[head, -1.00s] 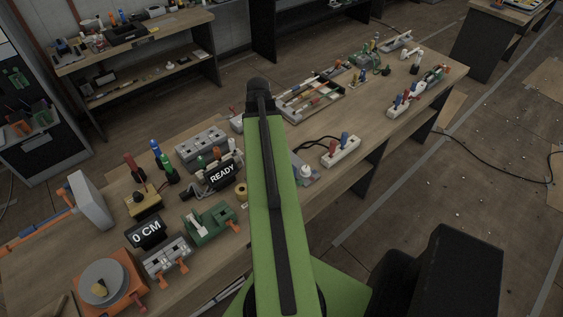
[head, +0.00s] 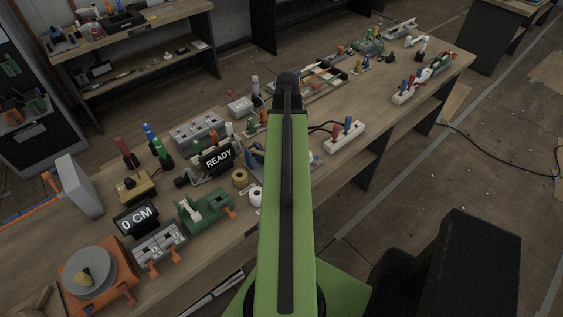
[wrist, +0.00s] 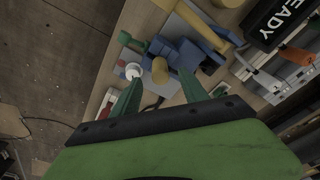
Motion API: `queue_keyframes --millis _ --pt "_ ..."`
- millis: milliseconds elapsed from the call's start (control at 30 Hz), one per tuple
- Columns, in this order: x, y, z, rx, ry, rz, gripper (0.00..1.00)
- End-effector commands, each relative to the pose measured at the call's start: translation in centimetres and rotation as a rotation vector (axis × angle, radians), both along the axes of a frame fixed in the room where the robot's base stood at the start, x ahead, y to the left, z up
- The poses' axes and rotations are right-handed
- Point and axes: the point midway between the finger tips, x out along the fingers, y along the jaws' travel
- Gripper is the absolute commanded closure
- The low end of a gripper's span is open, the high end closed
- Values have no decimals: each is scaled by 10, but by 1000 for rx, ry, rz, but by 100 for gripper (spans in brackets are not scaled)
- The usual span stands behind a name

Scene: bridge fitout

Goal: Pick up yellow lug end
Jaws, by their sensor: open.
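In the wrist view, a short yellow cylinder (wrist: 160,70), which looks like the lug end, stands against a blue fixture (wrist: 188,56). My gripper (wrist: 160,92) is open, its two green fingers pointing towards the fixture. The cylinder appears between and just beyond the fingertips, with nothing held. In the head view, part of the blue fixture (head: 256,157) shows left of my green arm; the arm hides my gripper and the short cylinder.
A white round piece (wrist: 133,71) is close to the left finger. The READY display (head: 217,158), a yellow roll (head: 240,178) and a white roll (head: 256,196) stand left of my arm. A socket strip (head: 343,138) is to the right. The bench front edge is near.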

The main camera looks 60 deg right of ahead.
Motion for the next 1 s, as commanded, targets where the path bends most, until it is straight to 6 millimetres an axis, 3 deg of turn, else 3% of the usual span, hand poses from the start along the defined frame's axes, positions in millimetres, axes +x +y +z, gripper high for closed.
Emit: queue_keyframes --millis 33,300,633,867,1000 --pt "1 -1 -18 0 0 0 48" --pt "1 -3 -23 0 0 0 48" --pt "8 -11 -72 0 0 -1 48" --pt "8 -11 -70 0 0 -1 48" --pt "8 -11 -70 0 0 -2 64"
